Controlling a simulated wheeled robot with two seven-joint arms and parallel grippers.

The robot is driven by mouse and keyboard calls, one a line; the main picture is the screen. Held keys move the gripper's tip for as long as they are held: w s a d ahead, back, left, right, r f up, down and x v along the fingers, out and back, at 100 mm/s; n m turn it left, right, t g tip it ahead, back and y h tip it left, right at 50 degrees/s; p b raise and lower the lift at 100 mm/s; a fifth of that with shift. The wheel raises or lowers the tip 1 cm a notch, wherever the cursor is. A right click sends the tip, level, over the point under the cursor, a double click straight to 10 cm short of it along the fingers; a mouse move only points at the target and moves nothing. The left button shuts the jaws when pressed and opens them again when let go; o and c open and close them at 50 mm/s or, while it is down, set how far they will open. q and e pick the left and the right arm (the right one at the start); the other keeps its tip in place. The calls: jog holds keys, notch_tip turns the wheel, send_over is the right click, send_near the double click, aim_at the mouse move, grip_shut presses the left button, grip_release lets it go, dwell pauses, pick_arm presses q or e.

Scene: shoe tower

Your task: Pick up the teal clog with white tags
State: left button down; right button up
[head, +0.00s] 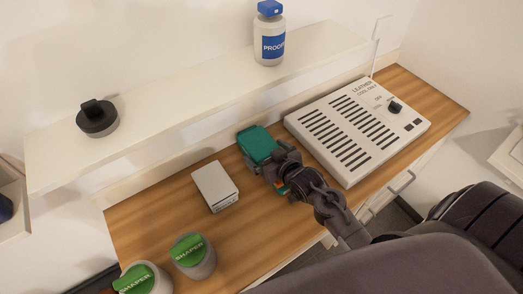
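A teal clog (257,143) is at the middle of the wooden worktop, between a small white box and a large vented unit. Its upper left part shows; the rest is hidden behind my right gripper. No white tags can be made out on it. My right gripper (271,164) comes in from the lower right and is right at the clog, overlapping it in the picture. Its fingertips are partly hidden, so I cannot tell whether they are closed on the clog. A small teal and orange patch (283,189) shows just below the gripper. My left gripper is not in view.
A white box (215,186) lies left of the clog. The vented "LEATHER" unit (357,128) stands to the right. Two grey jars with green "SHAPER" tops (193,256) stand front left. The shelf (190,80) behind holds a blue-capped bottle (270,35) and a black round item (97,118).

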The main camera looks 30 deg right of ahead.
jog(key=c, duration=0.7)
jog(key=shift+c, duration=0.9)
jog(key=shift+r, duration=0.1)
